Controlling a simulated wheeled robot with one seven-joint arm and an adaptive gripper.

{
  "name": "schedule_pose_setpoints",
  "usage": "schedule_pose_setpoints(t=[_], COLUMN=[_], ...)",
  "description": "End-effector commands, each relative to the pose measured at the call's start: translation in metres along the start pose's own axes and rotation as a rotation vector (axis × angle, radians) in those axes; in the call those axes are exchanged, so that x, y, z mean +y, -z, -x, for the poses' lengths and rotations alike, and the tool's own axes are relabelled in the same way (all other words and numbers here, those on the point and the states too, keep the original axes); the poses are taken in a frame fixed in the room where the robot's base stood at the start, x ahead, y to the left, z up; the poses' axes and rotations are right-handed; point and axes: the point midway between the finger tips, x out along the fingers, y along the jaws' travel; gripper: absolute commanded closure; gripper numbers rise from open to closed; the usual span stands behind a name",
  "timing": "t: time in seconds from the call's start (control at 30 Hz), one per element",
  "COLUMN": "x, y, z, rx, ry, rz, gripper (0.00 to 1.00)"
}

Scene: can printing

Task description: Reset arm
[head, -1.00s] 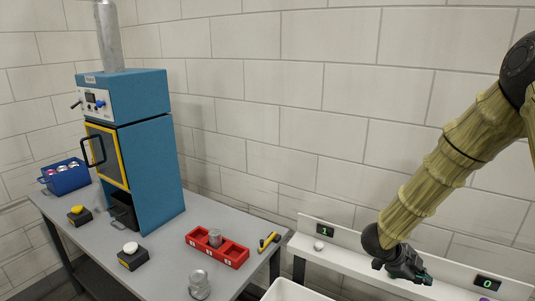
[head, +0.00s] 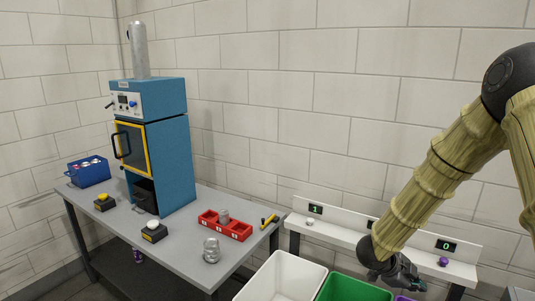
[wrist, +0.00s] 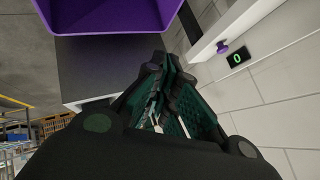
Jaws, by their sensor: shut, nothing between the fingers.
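My arm (head: 445,165) reaches down from the right in the head view. My gripper (head: 405,278) is at its end, in front of the white wall shelf and near the bins. It is shut and empty. In the wrist view my gripper's fingers (wrist: 170,85) are together with nothing visible between them. A purple bin (wrist: 110,15) shows past the fingertips on the left, and the shelf's purple button (wrist: 222,46) and counter reading 0 (wrist: 237,58) show on the right.
A blue machine (head: 160,150) stands on a grey table (head: 190,252) with a blue crate (head: 88,172), red tray (head: 225,227) and silver can (head: 211,250). White (head: 283,277) and green (head: 352,288) bins stand below the shelf (head: 345,236).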

Motion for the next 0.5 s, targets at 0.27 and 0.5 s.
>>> schedule_pose_setpoints(t=[0.27, 0.5], x=[0.031, 0.088], y=[-0.025, -0.052], z=[-0.024, -0.045], rx=[-0.032, -0.107], ry=[0.066, 0.151], rz=[0.213, 0.523], gripper=[1.0, 1.0])
